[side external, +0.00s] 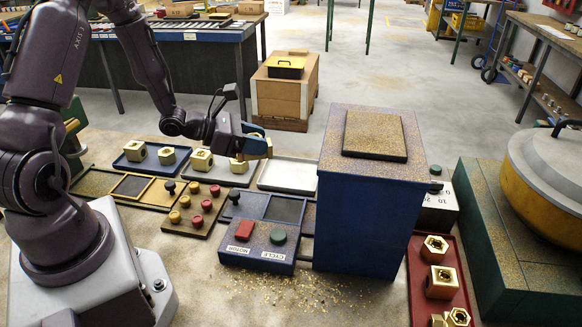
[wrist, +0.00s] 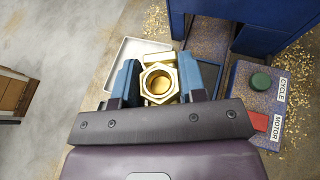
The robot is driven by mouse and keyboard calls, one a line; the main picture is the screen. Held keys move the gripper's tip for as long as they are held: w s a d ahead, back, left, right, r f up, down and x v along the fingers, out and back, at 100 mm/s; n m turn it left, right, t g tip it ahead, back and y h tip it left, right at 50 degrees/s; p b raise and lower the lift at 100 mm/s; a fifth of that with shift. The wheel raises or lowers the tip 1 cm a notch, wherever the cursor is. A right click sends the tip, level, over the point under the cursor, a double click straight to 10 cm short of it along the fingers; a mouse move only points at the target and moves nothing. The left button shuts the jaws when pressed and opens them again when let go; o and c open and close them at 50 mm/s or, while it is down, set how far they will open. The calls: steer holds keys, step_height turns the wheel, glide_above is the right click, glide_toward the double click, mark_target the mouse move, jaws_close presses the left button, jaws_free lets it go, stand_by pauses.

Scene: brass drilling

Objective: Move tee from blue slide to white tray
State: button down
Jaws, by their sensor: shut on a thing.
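The brass tee (wrist: 159,84) sits between the blue fingers of my gripper (wrist: 158,90) in the wrist view, its round opening facing the camera. My gripper (side external: 262,146) is shut on it and held above the work surface. In the side view the fingers mostly hide the tee. The white tray (side external: 288,176) is empty and lies just below and right of the gripper; it also shows behind the tee in the wrist view (wrist: 122,62). The blue slide (side external: 250,205), with its dark pad, lies in front of the tray and looks empty.
A blue drill housing (side external: 372,215) stands tall right of the white tray. The button box (side external: 262,246) is in front of the slide. Trays with brass fittings (side external: 201,160) lie left, a red tray (side external: 418,293) right. Brass chips litter the front.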

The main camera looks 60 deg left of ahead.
steer(key=w+a+f, duration=0.1)
steer(key=w+f, duration=0.2)
steer(key=w+a+f, duration=0.1)
steer(key=w+f, duration=0.1)
steer(key=w, duration=0.2)
steer(key=w+a+f, duration=0.1)
steer(key=w+f, duration=0.2)
steer(key=w, duration=0.1)
steer(key=shift+w+f, duration=0.15)
steer(key=shift+f, duration=0.15)
steer(key=shift+w+a+f, duration=0.15)
steer(key=shift+f, duration=1.5)
steer(key=shift+f, duration=0.15)
steer(key=c, duration=0.7)
jaws_free()
steer(key=shift+f, duration=0.1)
